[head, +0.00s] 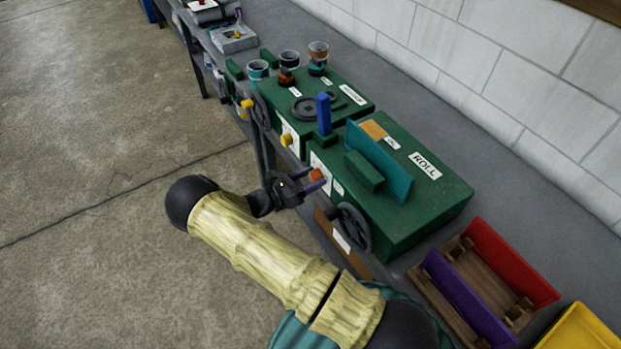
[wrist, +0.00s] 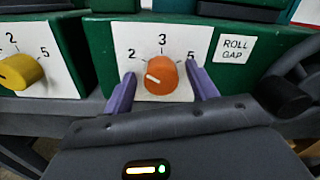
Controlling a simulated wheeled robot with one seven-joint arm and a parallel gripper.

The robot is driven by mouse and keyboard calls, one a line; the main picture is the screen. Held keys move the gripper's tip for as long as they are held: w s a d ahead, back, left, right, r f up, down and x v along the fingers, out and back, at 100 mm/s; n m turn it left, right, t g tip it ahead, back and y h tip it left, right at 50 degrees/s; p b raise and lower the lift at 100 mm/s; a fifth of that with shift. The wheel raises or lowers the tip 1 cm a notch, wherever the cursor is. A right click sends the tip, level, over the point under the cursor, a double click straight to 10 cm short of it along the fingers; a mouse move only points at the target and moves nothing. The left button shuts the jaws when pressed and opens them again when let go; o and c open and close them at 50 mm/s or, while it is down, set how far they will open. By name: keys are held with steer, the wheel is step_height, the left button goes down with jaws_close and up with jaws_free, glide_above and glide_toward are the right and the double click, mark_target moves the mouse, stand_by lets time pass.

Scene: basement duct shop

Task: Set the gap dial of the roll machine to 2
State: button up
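The green roll machine (head: 440,205), labelled ROLL, stands on the bench in the head view. Its orange gap dial (wrist: 162,78) sits on a white plate marked 2, 3 and 5, beside a ROLL GAP label (wrist: 235,48). The dial's white mark points left and slightly up, toward the 2 side, seemingly a little below the 2 tick. The dial also shows in the head view (head: 316,175). My gripper (wrist: 160,85) is open, with one purple finger on each side of the dial. Gaps show between the fingers and the dial.
A dark handwheel (head: 354,228) is on the machine's front, right of the dial. Another green machine (head: 335,92) with a yellow dial (wrist: 20,71) stands to the left. Red (head: 510,262) and purple (head: 465,300) bin walls are at the right.

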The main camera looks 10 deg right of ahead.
steer(key=shift+a, duration=0.1)
steer(key=shift+s+a+f+b, duration=0.2)
steer(key=shift+a+b, duration=0.1)
steer(key=shift+a, duration=0.25)
steer(key=b+v, duration=0.5)
steer(key=v, duration=1.1)
steer(key=shift+r, duration=0.1)
steer(key=s+d+r+m+g+y, duration=0.2)
steer(key=s+d+m+g+y, duration=0.15)
steer(key=d+m, duration=0.2)
steer(key=s+d+r+m+g+y, duration=0.1)
steer(key=s+d+m+g+y, duration=0.1)
steer(key=d+m+g+y, duration=0.3)
steer(key=s+d+r+m+t+y, duration=0.5)
steer(key=s+r+m+y, duration=0.4)
steer(key=m, duration=0.5)
steer(key=shift+s+d+r+t, duration=0.35)
steer(key=shift+s+d+r, duration=0.25)
steer(key=shift+s+r, duration=0.15)
